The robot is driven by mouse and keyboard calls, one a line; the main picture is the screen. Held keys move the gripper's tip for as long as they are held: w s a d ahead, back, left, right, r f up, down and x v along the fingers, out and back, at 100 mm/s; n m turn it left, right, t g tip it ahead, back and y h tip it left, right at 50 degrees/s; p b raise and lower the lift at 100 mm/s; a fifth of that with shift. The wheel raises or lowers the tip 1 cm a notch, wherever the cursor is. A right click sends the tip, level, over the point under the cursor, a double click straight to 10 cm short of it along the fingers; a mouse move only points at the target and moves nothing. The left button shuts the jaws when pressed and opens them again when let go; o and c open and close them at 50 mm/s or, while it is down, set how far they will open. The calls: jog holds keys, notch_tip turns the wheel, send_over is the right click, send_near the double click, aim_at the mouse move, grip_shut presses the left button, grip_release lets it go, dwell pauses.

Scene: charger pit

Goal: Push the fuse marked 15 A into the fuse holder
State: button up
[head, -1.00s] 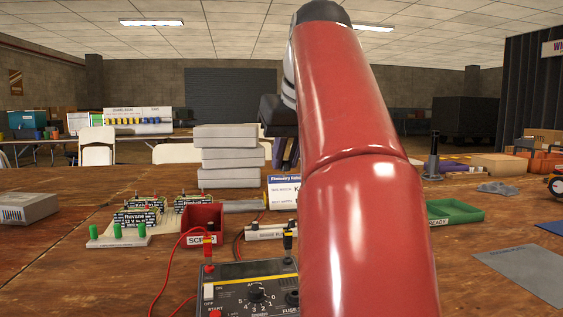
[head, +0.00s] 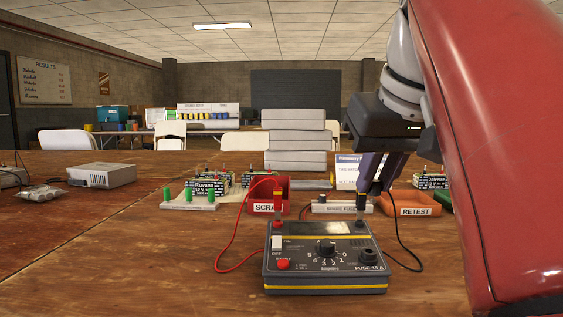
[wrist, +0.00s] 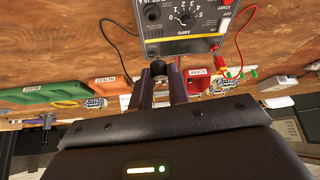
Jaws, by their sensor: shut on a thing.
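A grey tester box (head: 325,275) stands on the table, with a dial, a red START button and a round black fuse holder (head: 368,257) above the print "FUSE 15 A". The holder also shows in the wrist view (wrist: 152,13). My gripper (head: 367,188) is above and behind the tester, fingers pointing down. A spare fuse block (head: 341,208) lies behind the tester.
Red and black leads rise from the tester's back and loop beside it. Behind are the red SCRAP bin (head: 268,207), the orange RETEST tray (head: 414,205), batteries and a stack of grey boxes (head: 296,140). The table is clear at front left.

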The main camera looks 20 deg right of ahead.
jog(key=shift+f, duration=0.55)
jog(key=shift+f, duration=0.15)
send_over(372, 254)
jog(key=shift+f, duration=2.4)
jog(key=shift+f, duration=0.95)
dwell(0.4)
jog(key=o, duration=0.8)
jog(key=shift+o, duration=0.4)
jog(key=shift+o, duration=0.7)
